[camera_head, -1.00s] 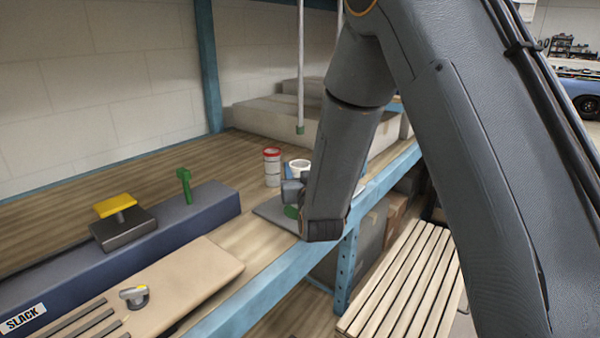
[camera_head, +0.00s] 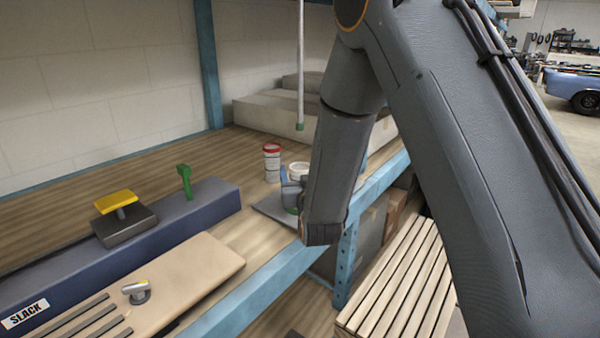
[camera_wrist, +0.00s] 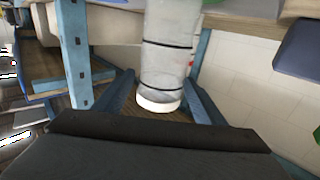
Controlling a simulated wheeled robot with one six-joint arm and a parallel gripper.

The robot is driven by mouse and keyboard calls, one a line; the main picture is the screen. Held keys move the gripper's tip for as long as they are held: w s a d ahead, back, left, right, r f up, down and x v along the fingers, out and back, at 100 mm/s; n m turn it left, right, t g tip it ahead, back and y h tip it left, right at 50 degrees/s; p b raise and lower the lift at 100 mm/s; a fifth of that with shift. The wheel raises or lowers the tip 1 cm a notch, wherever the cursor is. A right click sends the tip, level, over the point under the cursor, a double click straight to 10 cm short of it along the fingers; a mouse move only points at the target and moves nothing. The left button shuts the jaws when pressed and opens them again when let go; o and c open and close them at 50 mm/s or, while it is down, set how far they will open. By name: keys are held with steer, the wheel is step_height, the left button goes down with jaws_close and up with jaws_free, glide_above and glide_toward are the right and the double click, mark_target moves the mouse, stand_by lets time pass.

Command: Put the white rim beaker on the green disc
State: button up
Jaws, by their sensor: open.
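The white rim beaker (camera_head: 298,169) is upright over the grey plate, partly hidden behind my gripper (camera_head: 291,190). In the wrist view, which looks upside down, the clear beaker with dark bands (camera_wrist: 166,55) and white rim stands between my two open fingers. I cannot tell whether they touch it. The green disc (camera_head: 292,210) shows as a sliver just below my gripper. The beaker appears to be over the disc, but its base is hidden, so contact is unclear.
A red rim beaker (camera_head: 272,163) stands just left and behind. A blue block with a green handle (camera_head: 184,178) and a yellow-topped dark block (camera_head: 123,222) lie left. A hanging pole (camera_head: 300,70) ends above the bench. The blue bench edge (camera_head: 285,275) runs in front.

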steer(key=shift+r, duration=0.15)
steer(key=s+d+b, duration=0.2)
steer(key=s+b, duration=0.2)
steer(key=s, duration=0.8)
steer(key=s+d+f+m+g+h, duration=0.15)
steer(key=s+d+f+g, duration=0.25)
steer(key=d+f+g, duration=0.5)
steer(key=s+d+f+g+h, duration=0.1)
steer(key=s+d+g, duration=0.3)
steer(key=s, duration=0.4)
steer(key=s+d+f+g, duration=0.1)
steer(key=s+d+g, duration=0.2)
steer(key=s, duration=0.6)
steer(key=shift+d+f+g+h, duration=0.25)
steer(key=shift+d+g+h, duration=0.15)
steer(key=shift+d, duration=0.6)
steer(key=shift+s+a, duration=0.1)
steer(key=shift+a, duration=0.05)
